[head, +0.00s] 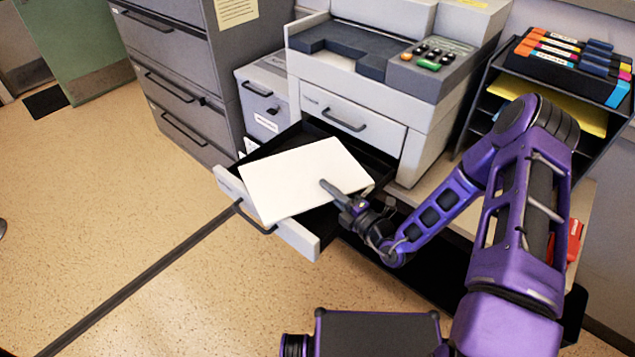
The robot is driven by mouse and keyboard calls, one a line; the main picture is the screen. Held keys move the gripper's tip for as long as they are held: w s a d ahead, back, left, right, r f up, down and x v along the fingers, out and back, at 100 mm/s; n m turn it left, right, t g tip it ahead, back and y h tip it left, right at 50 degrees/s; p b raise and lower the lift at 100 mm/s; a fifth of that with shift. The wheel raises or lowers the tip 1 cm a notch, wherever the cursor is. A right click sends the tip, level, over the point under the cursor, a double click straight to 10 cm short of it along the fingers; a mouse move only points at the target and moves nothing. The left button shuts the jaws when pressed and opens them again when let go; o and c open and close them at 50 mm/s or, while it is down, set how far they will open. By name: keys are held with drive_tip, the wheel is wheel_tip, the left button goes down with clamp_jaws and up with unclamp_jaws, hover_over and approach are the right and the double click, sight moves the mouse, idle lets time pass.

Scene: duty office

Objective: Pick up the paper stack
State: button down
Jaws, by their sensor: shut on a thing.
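The paper stack (290,178) is a flat white block of sheets in the head view. It lies tilted across the open drawer (296,240), over the drawer's front wall and black inside; I cannot tell whether it touches the drawer or hangs just above it. My gripper (328,188) is at the stack's right side, with one dark finger on top of the sheets. It is shut on the stack's right edge. The other finger is hidden under the paper.
A grey copier (375,60) with a button panel stands behind the open drawer. A black shelf rack (560,85) with coloured markers and yellow paper is at the right. A grey filing cabinet (185,70) stands at the left.

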drive_tip(key=shift+s+a+r, duration=0.2)
drive_tip(key=shift+s+r, duration=0.05)
drive_tip(key=shift+r, duration=0.15)
drive_tip(key=r, duration=0.4)
drive_tip(key=r+p, duration=0.1)
drive_tip(key=r, duration=0.1)
drive_tip(key=shift+s+a+r, duration=0.15)
drive_tip(key=shift+s+a, duration=0.15)
drive_tip(key=shift+s, duration=0.05)
hover_over(266, 223)
drive_tip(key=s+d, duration=0.1)
drive_tip(key=s, duration=0.4)
drive_tip(key=shift+w+d, duration=0.2)
drive_tip(key=shift+w, duration=0.05)
drive_tip(key=c, duration=1.5)
unclamp_jaws()
drive_tip(key=shift+c, duration=0.2)
clamp_jaws()
